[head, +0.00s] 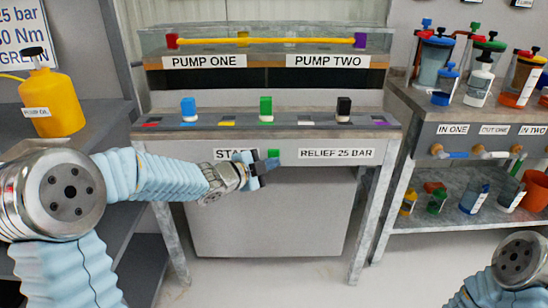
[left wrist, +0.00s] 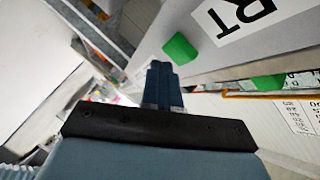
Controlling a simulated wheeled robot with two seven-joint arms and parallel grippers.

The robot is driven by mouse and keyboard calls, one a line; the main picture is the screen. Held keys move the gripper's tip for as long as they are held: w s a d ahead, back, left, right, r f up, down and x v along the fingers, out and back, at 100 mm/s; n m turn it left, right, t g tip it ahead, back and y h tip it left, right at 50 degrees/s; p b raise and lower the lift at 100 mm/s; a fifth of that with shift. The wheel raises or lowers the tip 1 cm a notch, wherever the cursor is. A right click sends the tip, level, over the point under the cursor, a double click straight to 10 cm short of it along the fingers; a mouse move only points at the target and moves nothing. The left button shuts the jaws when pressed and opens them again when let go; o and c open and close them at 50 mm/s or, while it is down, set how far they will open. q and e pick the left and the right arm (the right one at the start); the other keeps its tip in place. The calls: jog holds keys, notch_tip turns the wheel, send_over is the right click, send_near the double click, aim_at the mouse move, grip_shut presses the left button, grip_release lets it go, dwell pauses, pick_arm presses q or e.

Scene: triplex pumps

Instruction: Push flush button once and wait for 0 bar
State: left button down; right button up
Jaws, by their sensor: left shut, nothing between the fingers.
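A small green button (head: 273,153) sits on the bench's front panel, between the START label (head: 232,154) and the RELIEF 25 BAR label (head: 337,153). No label reading flush and no pressure reading can be made out. My left gripper (head: 268,168) is shut and empty, just below the green button in the head view. In the left wrist view, its closed fingertips (left wrist: 162,72) point toward the panel, close to the green button (left wrist: 180,48) beside the large letters RT. I cannot tell whether they touch. My right gripper is out of view.
Blue (head: 188,108), green (head: 266,108) and black (head: 343,107) blocks stand on the bench top (head: 300,121). Behind them is a clear-covered case labelled PUMP ONE and PUMP TWO. A yellow oil can (head: 52,100) stands left. A right shelf (head: 460,115) holds bottles and cups.

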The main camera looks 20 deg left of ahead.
pick_arm(q)
jog(key=shift+w, duration=0.1)
jog(key=shift+w+a, duration=0.15)
jog(key=shift+w, duration=0.4)
dwell(0.4)
jog(key=shift+s, duration=0.65)
